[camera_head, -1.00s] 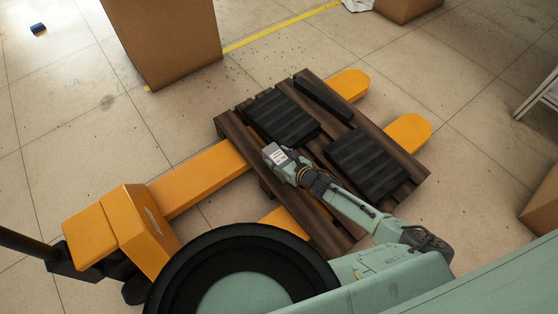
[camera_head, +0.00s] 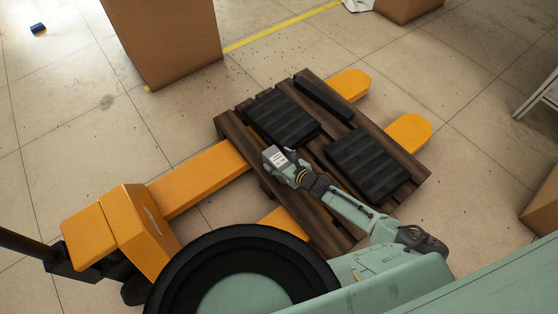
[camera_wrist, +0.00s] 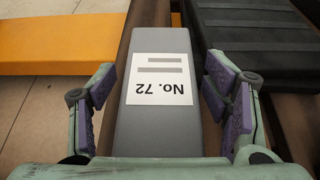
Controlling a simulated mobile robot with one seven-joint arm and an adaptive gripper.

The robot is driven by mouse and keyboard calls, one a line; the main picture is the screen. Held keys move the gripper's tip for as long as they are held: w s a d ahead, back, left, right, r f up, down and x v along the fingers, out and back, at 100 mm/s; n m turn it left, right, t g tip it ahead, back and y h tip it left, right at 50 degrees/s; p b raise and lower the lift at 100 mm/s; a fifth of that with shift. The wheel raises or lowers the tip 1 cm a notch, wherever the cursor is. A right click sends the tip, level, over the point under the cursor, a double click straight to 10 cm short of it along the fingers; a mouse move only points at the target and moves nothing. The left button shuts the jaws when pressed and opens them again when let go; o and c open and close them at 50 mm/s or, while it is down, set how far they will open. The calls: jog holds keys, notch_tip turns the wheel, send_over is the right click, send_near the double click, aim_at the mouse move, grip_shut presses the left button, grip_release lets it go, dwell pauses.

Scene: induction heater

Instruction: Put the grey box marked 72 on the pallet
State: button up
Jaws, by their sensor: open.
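The grey box (camera_wrist: 160,122) has a white label reading "No. 72", upside down in the wrist view. It lies between the two purple-padded fingers of my gripper (camera_wrist: 170,105), which are apart, with gaps showing on both sides of the box. In the head view the grey box (camera_head: 274,157) is at the end of my gripper (camera_head: 288,168), over the left part of the dark wooden pallet (camera_head: 240,135). It appears to rest on the pallet's boards; its underside is hidden.
Black ribbed crates (camera_head: 282,117) and (camera_head: 368,165) and a narrow black item (camera_head: 323,98) lie on the pallet. An orange pallet jack (camera_head: 205,178) runs beneath it. A large cardboard box (camera_head: 165,40) stands behind. Open floor (camera_head: 470,110) lies to the right.

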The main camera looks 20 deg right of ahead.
jog(key=p+v, duration=0.1)
jog(key=v, duration=1.1)
jog(key=shift+p, duration=0.35)
